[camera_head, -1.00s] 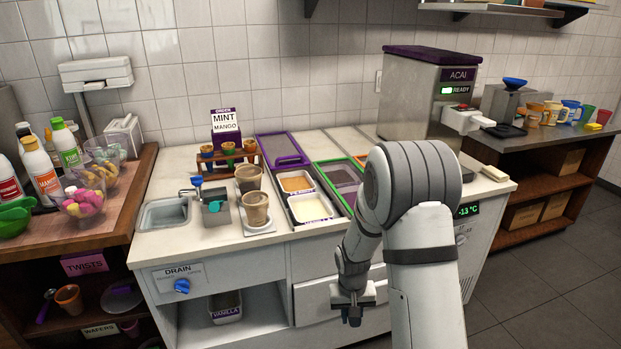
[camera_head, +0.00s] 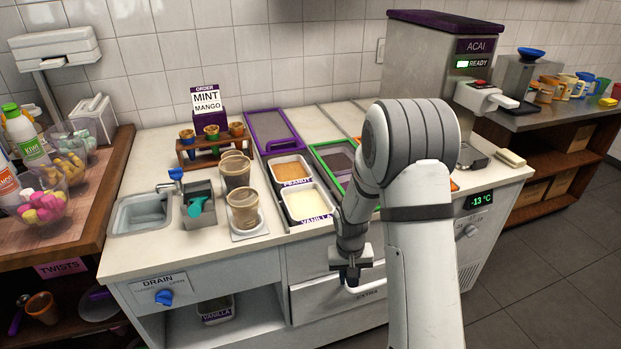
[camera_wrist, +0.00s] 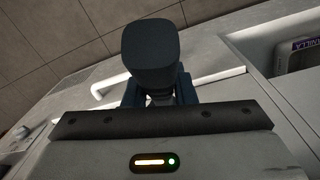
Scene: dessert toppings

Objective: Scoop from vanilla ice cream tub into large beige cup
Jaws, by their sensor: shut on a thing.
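The vanilla tub (camera_head: 306,201), white inside and labelled VANILLA, sits in the counter in front of the peanut tub (camera_head: 290,168). Two beige-brown cups stand left of it: a front cup (camera_head: 243,210) on a pale square plate, and a rear cup (camera_head: 235,172). I cannot tell which is larger. A teal scoop (camera_head: 197,206) rests in a grey holder by the sink. My gripper (camera_head: 350,277) is low at the counter's front, below the vanilla tub, shut on the white drawer handle (camera_wrist: 218,76). A dark block (camera_wrist: 152,50) hides part of the grip in the wrist view.
The drawer (camera_head: 325,303) below the tubs is marked EXTRA. Another vanilla tub (camera_head: 216,312) is on the lower shelf. The sink (camera_head: 143,212) is at left, a cone rack (camera_head: 212,150) behind, and the acai machine (camera_head: 440,75) at right. Floor at right is clear.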

